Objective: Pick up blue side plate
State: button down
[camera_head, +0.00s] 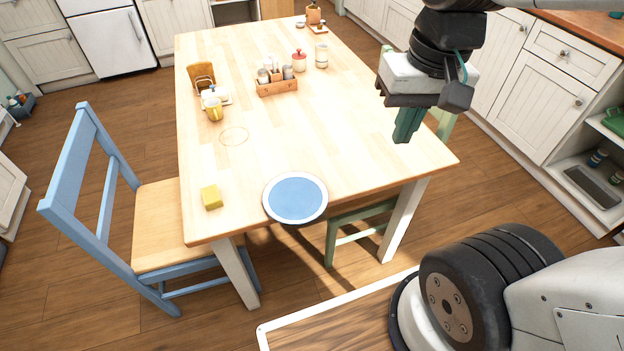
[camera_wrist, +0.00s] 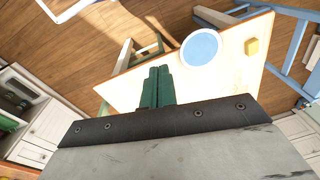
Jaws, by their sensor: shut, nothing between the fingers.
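The blue side plate (camera_head: 295,198) has a pale rim with a dark outer edge. It lies at the table's near edge in the head view and seems to overhang that edge a little. It also shows in the wrist view (camera_wrist: 201,47), beyond my fingertips and to their right. My gripper (camera_head: 403,138) has green fingers that are shut and empty. It is above the right part of the table (camera_head: 350,130), up and to the right of the plate and apart from it. The fingers also show in the wrist view (camera_wrist: 158,72). The plate is fully visible.
A yellow sponge-like block (camera_head: 211,197) lies left of the plate. A blue chair (camera_head: 95,190) is at the left. The tabletop right of the plate is clear.

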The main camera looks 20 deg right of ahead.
jog(key=w+f+m+g+y, duration=0.1)
jog(key=w+f+m, duration=0.3)
jog(key=w, duration=0.2)
jog(key=w+f+m+y, duration=0.1)
jog(key=w+f+m, duration=0.25)
jog(key=w, duration=0.25)
jog(key=m, duration=0.8)
send_near(321, 181)
jog(key=d, duration=0.7)
jog(key=shift+n+y, duration=0.25)
jog(key=shift+y, duration=0.15)
jog(key=x, duration=0.8)
jog(key=shift+w+a+f, duration=0.1)
jog(key=shift+w+a, duration=0.15)
jog(key=a, duration=0.3)
jog(key=shift+s+a+f, duration=0.15)
jog(key=shift+f, duration=0.2)
jog(key=shift+a, duration=0.45)
jog(key=shift+s+a, duration=0.1)
jog(key=shift+a, duration=0.95)
jog(key=shift+d, duration=0.15)
